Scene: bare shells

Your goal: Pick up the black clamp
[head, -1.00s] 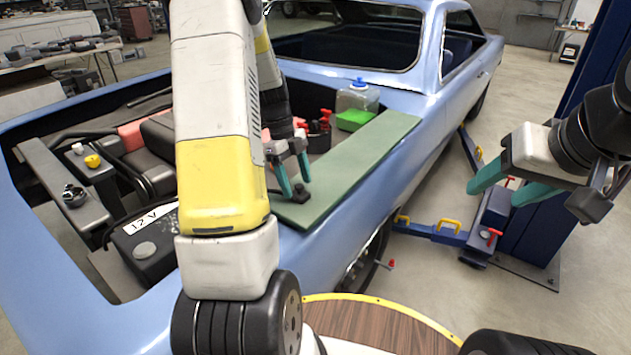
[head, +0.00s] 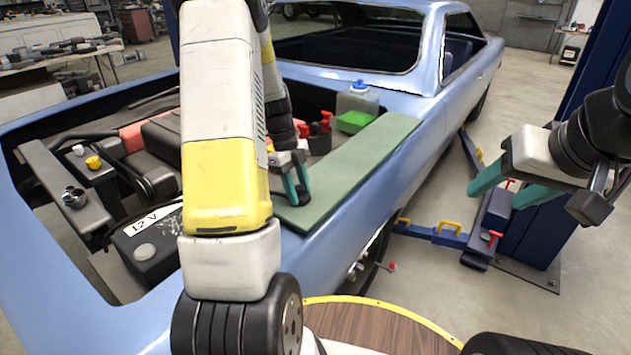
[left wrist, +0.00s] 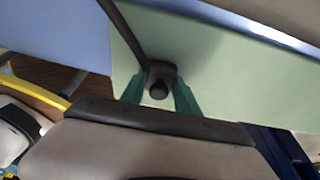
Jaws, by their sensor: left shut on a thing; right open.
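The black clamp (left wrist: 161,76) shows in the left wrist view between the teal fingers of my left gripper (left wrist: 158,94), with a dark cable or bar running up from it. In the head view my left gripper (head: 297,193) points down at the near end of the green fender mat (head: 355,152), its fingers close together. The clamp is mostly hidden behind the fingers there. I cannot tell whether it still touches the mat. My right gripper (head: 505,187) is open and empty, in the air to the right of the car.
The blue car's (head: 420,115) open engine bay lies left of the mat, with a 12 V battery (head: 140,250), a clear jug (head: 357,100), a green block (head: 354,122) and a dark container with red-handled tools (head: 319,135). A blue lift post (head: 575,150) stands at right.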

